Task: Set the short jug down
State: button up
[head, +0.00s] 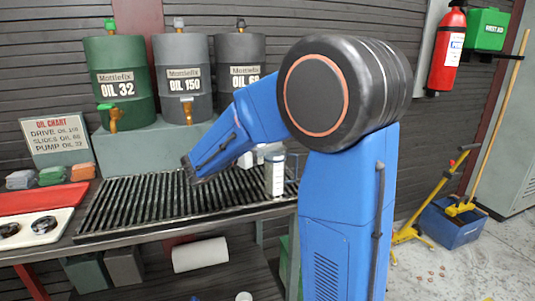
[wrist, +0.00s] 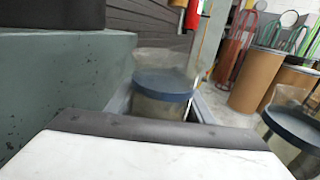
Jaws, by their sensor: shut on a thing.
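My gripper (head: 262,153) is low over the dark slatted grate, mostly hidden behind my blue arm. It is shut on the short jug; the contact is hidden. In the head view a clear jug with a pale label (head: 275,174) stands upright at the grate's right end, close beside the gripper. In the wrist view, a pale slab with a dark edge, likely part of my gripper, fills the bottom. Just beyond it is a clear jug with a blue band (wrist: 163,88). Another clear jug (wrist: 292,132) is at the right edge.
The slatted grate (head: 140,204) has free room to the left of my arm. Behind it, a grey-green stand (head: 150,147) carries three oil drums. A red tray (head: 40,199) and a white tray (head: 60,222) lie at the left.

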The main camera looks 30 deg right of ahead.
jog(key=shift+d+f, duration=0.1)
jog(key=shift+d, duration=0.2)
jog(key=shift+f, duration=1.65)
jog(key=shift+f, duration=0.1)
jog(key=o, duration=1.2)
jog(key=shift+o, duration=0.2)
jog(key=shift+a, duration=0.15)
jog(key=a, duration=0.4)
jog(key=s+a, duration=0.1)
jog(key=a, duration=0.6)
jog(key=shift+s+a, duration=0.3)
jog(key=shift+s, duration=0.1)
